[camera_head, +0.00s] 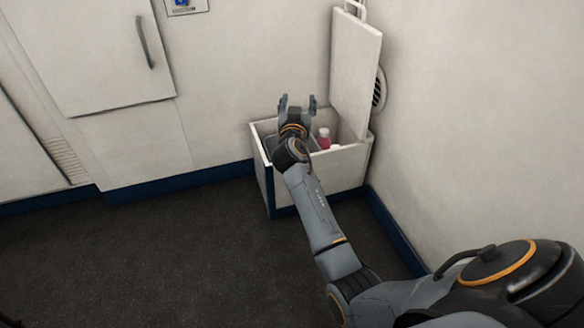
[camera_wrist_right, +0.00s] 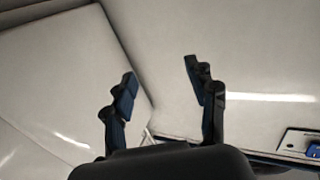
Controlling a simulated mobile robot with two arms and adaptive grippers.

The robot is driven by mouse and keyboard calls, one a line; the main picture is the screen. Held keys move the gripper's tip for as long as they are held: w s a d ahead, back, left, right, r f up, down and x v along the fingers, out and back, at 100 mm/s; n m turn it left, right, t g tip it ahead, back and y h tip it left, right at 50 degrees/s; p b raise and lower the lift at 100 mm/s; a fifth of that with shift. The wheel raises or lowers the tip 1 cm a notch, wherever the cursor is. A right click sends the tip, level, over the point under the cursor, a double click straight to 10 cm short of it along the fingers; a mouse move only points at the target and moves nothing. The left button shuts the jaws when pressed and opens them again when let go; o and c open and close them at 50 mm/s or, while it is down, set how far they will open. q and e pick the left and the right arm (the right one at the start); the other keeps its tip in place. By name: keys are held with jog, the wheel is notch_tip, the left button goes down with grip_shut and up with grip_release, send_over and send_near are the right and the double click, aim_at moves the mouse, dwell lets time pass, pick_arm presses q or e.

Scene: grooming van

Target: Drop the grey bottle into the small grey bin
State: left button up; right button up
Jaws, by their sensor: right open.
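My right gripper (camera_head: 297,103) is open, its two fingers pointing up above the white open-lidded box in the head view. In the right wrist view the open gripper (camera_wrist_right: 160,74) has nothing between its fingers, with only pale walls beyond. A greyish edge, perhaps the small grey bin (camera_head: 271,144), shows inside the box beside my right wrist; most of it is hidden by my arm. I cannot make out the grey bottle in either view. My left gripper is not in view.
The white box (camera_head: 343,169) stands in the corner, its lid (camera_head: 355,75) raised. A pink bottle (camera_head: 324,138) with a pale cap stands inside. A white cabinet door (camera_head: 95,50) is at the left. The dark floor (camera_head: 190,250) is clear.

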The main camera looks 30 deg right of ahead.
notch_tip(320, 180, up, 8)
jog(key=shift+r, duration=0.25)
jog(key=shift+a, duration=0.1)
